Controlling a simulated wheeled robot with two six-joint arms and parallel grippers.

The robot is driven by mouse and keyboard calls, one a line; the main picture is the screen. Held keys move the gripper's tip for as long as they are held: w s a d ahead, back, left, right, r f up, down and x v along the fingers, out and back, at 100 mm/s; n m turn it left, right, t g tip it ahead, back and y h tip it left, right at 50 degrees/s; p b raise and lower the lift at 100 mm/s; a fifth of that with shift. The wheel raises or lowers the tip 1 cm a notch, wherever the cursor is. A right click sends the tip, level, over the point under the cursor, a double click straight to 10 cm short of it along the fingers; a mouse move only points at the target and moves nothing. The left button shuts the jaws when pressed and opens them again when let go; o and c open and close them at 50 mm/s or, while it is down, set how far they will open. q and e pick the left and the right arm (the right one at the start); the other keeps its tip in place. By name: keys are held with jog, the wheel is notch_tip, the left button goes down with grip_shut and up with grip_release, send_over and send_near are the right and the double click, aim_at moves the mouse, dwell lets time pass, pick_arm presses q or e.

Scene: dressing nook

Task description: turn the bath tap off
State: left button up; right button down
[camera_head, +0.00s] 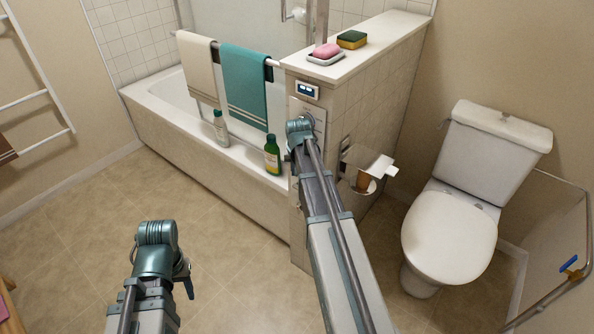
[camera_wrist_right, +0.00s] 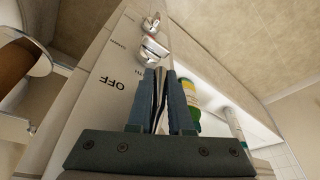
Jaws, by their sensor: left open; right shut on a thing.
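In the right wrist view a pale wall panel (camera_wrist_right: 85,95) carries the printed word OFF and smaller marks. Shiny metal tap parts (camera_wrist_right: 152,50) stand out from it just beyond my fingertips. My right gripper (camera_wrist_right: 160,78) is shut on a thin part that looks like the bath tap's lever; its fingers hide most of it. In the head view the panel (camera_head: 318,113) shows on the end of the half wall, partly behind my right wrist, and the right fingers are hidden. My left gripper (camera_head: 186,276) is open and empty, low over the floor, away from the tub.
A green bottle (camera_head: 272,158) and a clear bottle (camera_head: 221,129) stand on the tub (camera_head: 165,118) edge, left of my right wrist. Towels (camera_head: 243,82) hang on a rail above. A paper holder (camera_head: 364,172) and toilet (camera_head: 449,236) are right. Floor around my left gripper is clear.

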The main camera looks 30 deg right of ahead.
jog(key=shift+s, duration=0.1)
jog(key=c, duration=0.8)
grip_release()
jog(key=shift+c, duration=0.2)
jog(key=shift+r, duration=0.15)
jog(key=shift+s+r+p, duration=0.1)
jog(key=shift+r+p, duration=0.4)
jog(key=shift+p, duration=0.15)
jog(key=s+a, duration=0.5)
jog(key=s, duration=0.5)
jog(key=shift+s+a, duration=0.35)
jog(key=shift+a, duration=0.1)
